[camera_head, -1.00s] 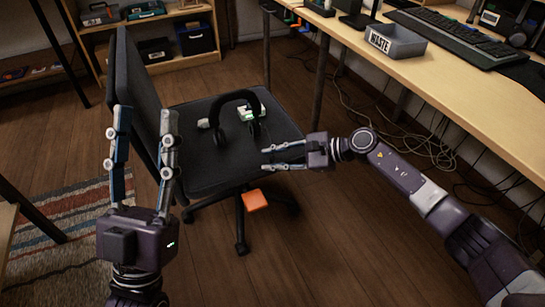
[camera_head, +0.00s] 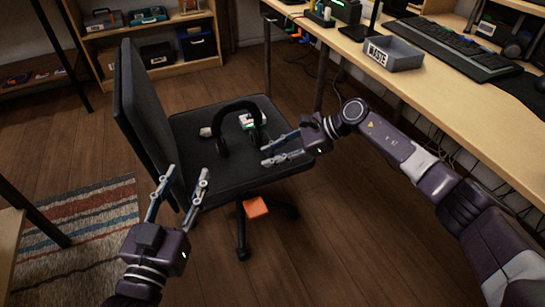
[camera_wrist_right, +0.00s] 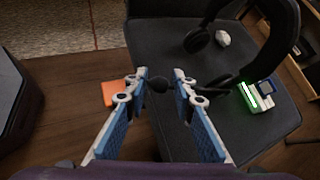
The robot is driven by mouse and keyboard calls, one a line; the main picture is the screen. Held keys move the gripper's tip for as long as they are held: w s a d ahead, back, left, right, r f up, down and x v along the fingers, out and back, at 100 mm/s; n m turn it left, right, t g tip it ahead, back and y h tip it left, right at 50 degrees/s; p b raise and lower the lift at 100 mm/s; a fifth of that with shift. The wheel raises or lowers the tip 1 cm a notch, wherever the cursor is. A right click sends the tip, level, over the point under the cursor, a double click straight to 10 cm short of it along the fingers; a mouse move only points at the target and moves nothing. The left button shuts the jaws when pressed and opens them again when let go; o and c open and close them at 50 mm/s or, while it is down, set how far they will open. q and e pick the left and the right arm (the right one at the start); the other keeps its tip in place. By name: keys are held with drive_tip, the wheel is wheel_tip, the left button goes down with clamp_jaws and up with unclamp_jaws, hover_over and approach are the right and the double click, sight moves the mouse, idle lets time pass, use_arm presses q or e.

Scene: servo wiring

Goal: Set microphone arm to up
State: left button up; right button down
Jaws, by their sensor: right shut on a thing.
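A black headset (camera_head: 237,106) stands on the seat of the dark office chair, its headband arching up. In the right wrist view, the headset (camera_wrist_right: 196,40) has a thin dark microphone arm (camera_wrist_right: 222,86) reaching left from an earcup to a dark round tip (camera_wrist_right: 158,86). My right gripper (camera_head: 266,157) is beside the headset, over the seat's right edge. In its wrist view, the right gripper's fingers (camera_wrist_right: 160,76) are shut on the microphone arm at its tip. My left gripper (camera_head: 189,171) is open and empty by the chair's left front, away from the headset.
A white device with a green light (camera_head: 247,121) lies by the headset on the chair seat (camera_head: 190,165). The chair back (camera_head: 146,110) rises at left. The desk (camera_head: 465,105) with a waste tray (camera_head: 394,54) is at right. An orange object (camera_head: 255,207) is below the seat.

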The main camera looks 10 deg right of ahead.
drive_tip(key=shift+w+r, duration=0.15)
drive_tip(key=shift+r, duration=0.25)
drive_tip(key=shift+g, duration=0.3)
drive_tip(key=c, duration=1.8)
unclamp_jaws()
drive_tip(key=shift+c, duration=0.2)
drive_tip(key=v, duration=1.2)
drive_tip(key=shift+a+r, duration=0.15)
drive_tip(key=shift+r, duration=0.1)
